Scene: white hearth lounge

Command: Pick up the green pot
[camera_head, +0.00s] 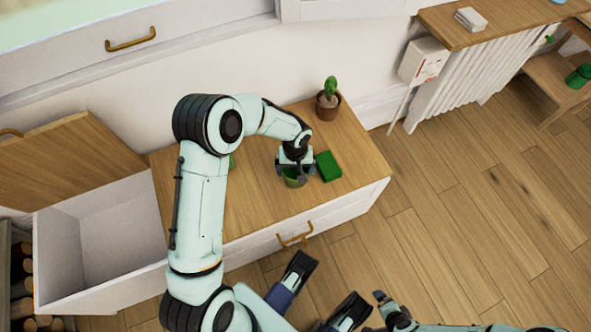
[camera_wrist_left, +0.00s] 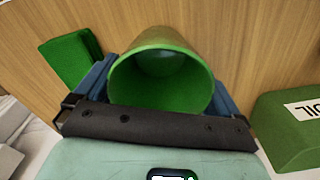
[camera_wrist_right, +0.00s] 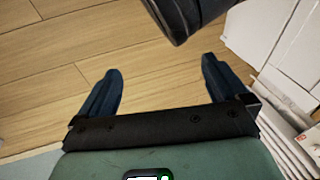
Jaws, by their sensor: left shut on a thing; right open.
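The green pot (camera_head: 293,181) is on or just above the wooden cabinet top in the head view. It is a small tapered pot, and its open rim and inside fill the middle of the left wrist view (camera_wrist_left: 160,95). My left gripper (camera_head: 294,171) is shut on the pot, with a blue finger on each side of it. Whether its base touches the wood is hidden. My right gripper (camera_wrist_right: 160,78) is open and empty above the floor in the right wrist view.
A green block (camera_head: 328,165) lies close right of the pot. A potted cactus (camera_head: 328,98) stands behind. In the left wrist view, a lettered green object (camera_wrist_left: 290,130) is at right and another green piece (camera_wrist_left: 72,58) at left. An open white compartment (camera_head: 110,230) is at left.

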